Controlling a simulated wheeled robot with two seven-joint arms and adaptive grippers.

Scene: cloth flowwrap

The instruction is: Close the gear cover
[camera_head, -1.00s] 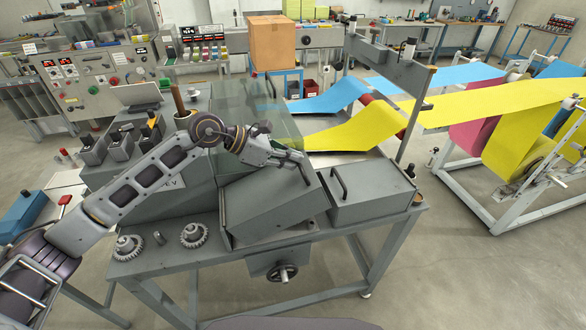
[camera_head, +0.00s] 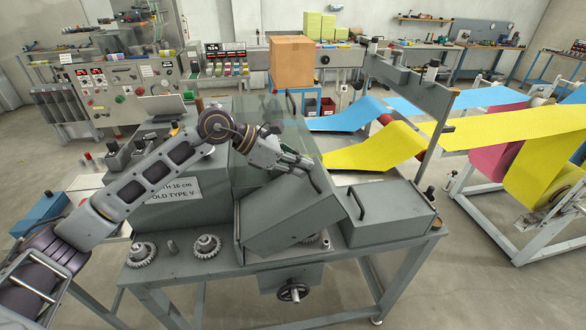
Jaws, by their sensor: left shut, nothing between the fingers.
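The gear cover (camera_head: 285,215) is a grey metal box-shaped lid on the machine bench. It stands tilted, partly raised, with part of a gear (camera_head: 313,240) showing beneath its lower edge. My left gripper (camera_head: 316,184) is shut and empty. Its fingertips are at the upper right edge of the cover, over its top face; I cannot tell whether they touch it. The cover's hinge and most of its inside are hidden. My right gripper is not in view.
A second grey box with a handle (camera_head: 395,218) sits right of the cover. Loose gears (camera_head: 207,247) lie on the bench (camera_head: 190,272) at front left. A clear guard (camera_head: 300,140) and a cardboard box (camera_head: 292,62) stand behind. Yellow web (camera_head: 375,150) runs right.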

